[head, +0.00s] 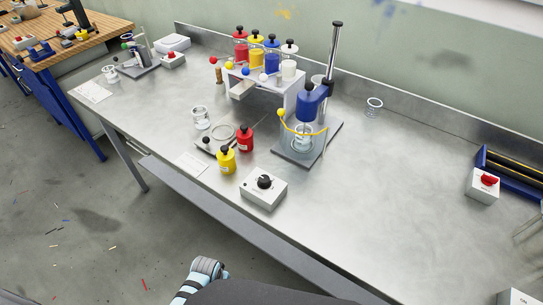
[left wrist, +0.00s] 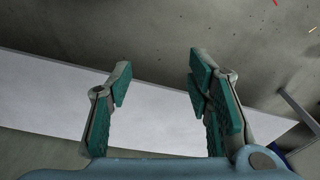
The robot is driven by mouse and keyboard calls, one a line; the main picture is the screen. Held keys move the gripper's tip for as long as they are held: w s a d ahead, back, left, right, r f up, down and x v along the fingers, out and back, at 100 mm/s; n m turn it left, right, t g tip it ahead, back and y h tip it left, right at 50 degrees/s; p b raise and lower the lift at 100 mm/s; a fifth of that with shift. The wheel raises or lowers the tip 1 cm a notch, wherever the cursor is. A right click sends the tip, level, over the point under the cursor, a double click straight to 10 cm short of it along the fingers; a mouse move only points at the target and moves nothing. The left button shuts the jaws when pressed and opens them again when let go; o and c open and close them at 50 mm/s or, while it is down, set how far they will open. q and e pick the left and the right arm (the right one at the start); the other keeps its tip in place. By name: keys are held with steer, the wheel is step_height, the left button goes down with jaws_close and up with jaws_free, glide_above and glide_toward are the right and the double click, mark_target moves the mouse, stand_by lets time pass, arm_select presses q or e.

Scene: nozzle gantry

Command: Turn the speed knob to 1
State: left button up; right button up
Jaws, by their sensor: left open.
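The speed knob (head: 265,181) is a black knob on top of a white box (head: 264,194) near the front edge of the steel bench. The markings on the box are too small to read. In the left wrist view my left gripper (left wrist: 158,85) is open and empty, with its teal-padded fingers apart over the floor and a pale surface. The knob does not show in that view. In the head view part of my arm shows at the bottom, below the bench edge and apart from the box. My right gripper is not in view.
A yellow bottle (head: 226,161) and a red bottle (head: 245,138) stand just behind and left of the box. A stand with a blue head (head: 311,101) is behind it. A box with a red button (head: 485,184) is at right. The bench (head: 370,210) right of the knob box is clear.

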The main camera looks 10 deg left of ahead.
arm_select(q)
steer(key=w+d+r+p, duration=0.1)
steer(key=w+r+p, duration=0.1)
steer(key=w+r, duration=0.6)
steer(key=w+d+r+p, duration=0.2)
steer(key=w+r, duration=0.1)
steer(key=r, duration=0.9)
arm_select(e)
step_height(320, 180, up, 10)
steer(key=p, duration=0.4)
arm_select(q)
step_height(320, 180, up, 25)
steer(key=m+g+b, duration=0.1)
steer(key=m, duration=0.1)
glide_above(264, 178)
steer(key=shift+h, duration=0.3)
step_height(264, 178, down, 14)
steer(key=b, duration=0.4)
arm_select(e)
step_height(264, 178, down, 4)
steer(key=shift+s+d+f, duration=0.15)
arm_select(q)
steer(key=shift+c, duration=0.6)
jaws_close()
